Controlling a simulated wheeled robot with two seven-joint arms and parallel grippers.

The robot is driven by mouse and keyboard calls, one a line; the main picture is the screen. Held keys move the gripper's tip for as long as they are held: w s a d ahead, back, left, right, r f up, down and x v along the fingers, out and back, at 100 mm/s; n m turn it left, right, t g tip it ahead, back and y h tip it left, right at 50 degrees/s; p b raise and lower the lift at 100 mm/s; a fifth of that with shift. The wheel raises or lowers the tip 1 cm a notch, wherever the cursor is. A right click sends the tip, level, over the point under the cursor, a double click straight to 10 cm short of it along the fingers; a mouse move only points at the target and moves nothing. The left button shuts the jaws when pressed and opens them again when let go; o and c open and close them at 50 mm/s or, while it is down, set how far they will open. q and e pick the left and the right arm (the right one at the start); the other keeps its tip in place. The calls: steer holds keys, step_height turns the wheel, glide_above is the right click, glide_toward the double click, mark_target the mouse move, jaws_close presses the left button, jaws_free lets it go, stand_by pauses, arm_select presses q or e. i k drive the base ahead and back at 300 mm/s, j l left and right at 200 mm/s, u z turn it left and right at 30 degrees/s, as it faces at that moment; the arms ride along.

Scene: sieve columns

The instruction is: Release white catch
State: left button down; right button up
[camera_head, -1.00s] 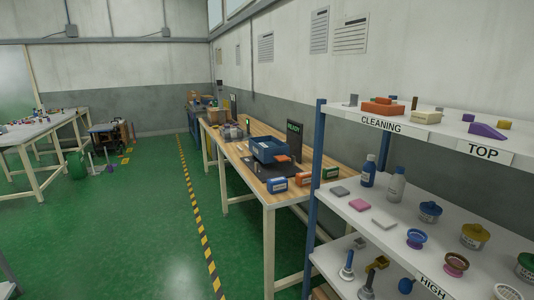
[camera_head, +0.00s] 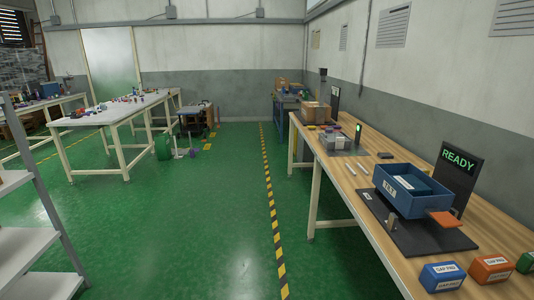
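A blue box-shaped device (camera_head: 400,197) sits on a black base plate (camera_head: 430,237) on the right workbench. It has a pale label on its front and an orange flap or tray (camera_head: 444,219) at its right end. A small white piece (camera_head: 366,196) lies at the left edge of the base plate; I cannot tell whether it is the white catch. Neither of my grippers is in view.
The wooden-topped workbench (camera_head: 352,180) runs along the right wall, with a READY sign (camera_head: 458,161) behind the device. Blue (camera_head: 442,277) and orange (camera_head: 490,268) cap boxes stand near its front. Grey shelving (camera_head: 40,250) is at left; green floor between is clear.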

mark_target(339, 141)
steer(key=i, duration=1.95)
